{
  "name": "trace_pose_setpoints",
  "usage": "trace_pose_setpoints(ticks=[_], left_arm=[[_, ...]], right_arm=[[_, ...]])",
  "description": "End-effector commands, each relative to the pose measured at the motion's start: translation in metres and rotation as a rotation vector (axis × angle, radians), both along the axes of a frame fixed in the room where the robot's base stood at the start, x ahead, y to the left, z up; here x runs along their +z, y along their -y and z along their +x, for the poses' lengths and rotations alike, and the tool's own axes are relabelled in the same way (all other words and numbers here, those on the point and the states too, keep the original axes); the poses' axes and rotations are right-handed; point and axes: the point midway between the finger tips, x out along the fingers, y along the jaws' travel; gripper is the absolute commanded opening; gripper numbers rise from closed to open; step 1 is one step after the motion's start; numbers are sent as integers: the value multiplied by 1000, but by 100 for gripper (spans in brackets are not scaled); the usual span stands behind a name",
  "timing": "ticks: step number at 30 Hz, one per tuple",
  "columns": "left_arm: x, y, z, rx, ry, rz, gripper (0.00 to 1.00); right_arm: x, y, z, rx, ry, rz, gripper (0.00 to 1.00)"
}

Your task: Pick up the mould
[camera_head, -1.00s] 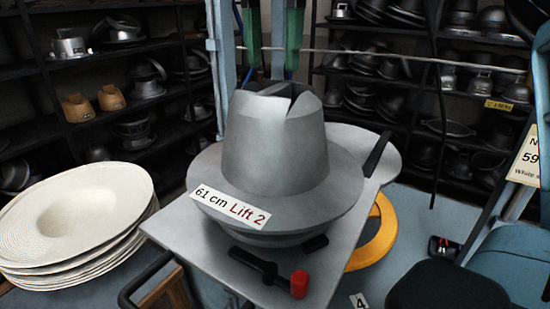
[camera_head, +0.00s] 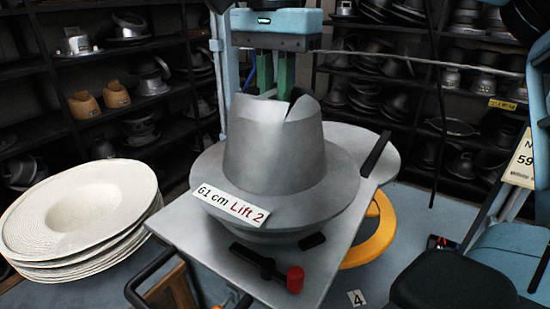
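The mould (camera_head: 274,165) is a grey metal hat form with a wide brim and a notched crown. It stands upright on a grey metal plate (camera_head: 215,250) in the middle of the view. A white label (camera_head: 230,204) on its brim reads "61 cm Lift 2". A black handle with a red knob (camera_head: 295,279) lies in front of it on the plate. Neither of my grippers is in view, and nothing is seen touching the mould.
A stack of white hat shapes (camera_head: 80,215) is at the left. Dark shelves of metal moulds (camera_head: 150,75) line the back. A blue press part (camera_head: 275,22) is behind and above the mould. A yellow ring (camera_head: 372,238) and black rounded object (camera_head: 455,280) are at the right.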

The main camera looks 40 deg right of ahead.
Motion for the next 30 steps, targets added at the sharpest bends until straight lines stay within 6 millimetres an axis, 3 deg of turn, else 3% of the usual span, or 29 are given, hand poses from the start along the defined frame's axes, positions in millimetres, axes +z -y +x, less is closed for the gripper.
trace_pose_setpoints(ticks=[19,30], left_arm=[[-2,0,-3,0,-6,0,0],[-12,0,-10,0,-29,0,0]], right_arm=[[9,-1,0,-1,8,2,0],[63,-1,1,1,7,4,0]])
